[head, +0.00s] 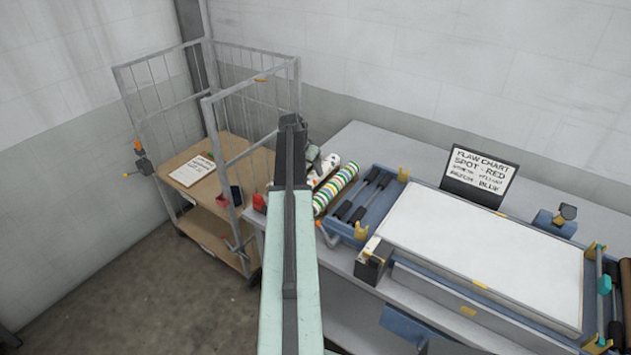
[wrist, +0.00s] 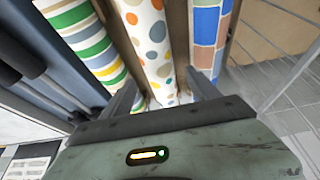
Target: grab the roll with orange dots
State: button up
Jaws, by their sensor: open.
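The roll with orange dots (wrist: 152,42) is white with orange, grey and beige dots. In the wrist view it runs up the middle, between the fingers of my gripper (wrist: 163,92). The gripper is open, with one finger to each side of the roll; whether either touches it I cannot tell. In the head view a white spotted roll (head: 325,167) shows just right of my arm, partly hidden.
A striped roll (wrist: 78,38) lies close on the left and a blue and brown patterned roll (wrist: 208,38) close on the right. A wire cage trolley (head: 245,85) stands left of the table. The press bed (head: 480,255) and a flaw chart sign (head: 479,172) are to the right.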

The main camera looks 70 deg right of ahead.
aim_at(313, 174)
jog(key=b+x, duration=0.5)
jog(key=x, duration=0.1)
jog(key=shift+s+d+f, duration=0.15)
jog(key=shift+f, duration=0.1)
jog(key=shift+r, duration=0.2)
grip_shut()
notch_tip(313, 174, up, 10)
jog(key=p, duration=1)
jog(key=shift+r+p, duration=0.2)
jog(key=shift+p, duration=0.2)
jog(key=shift+f, duration=0.2)
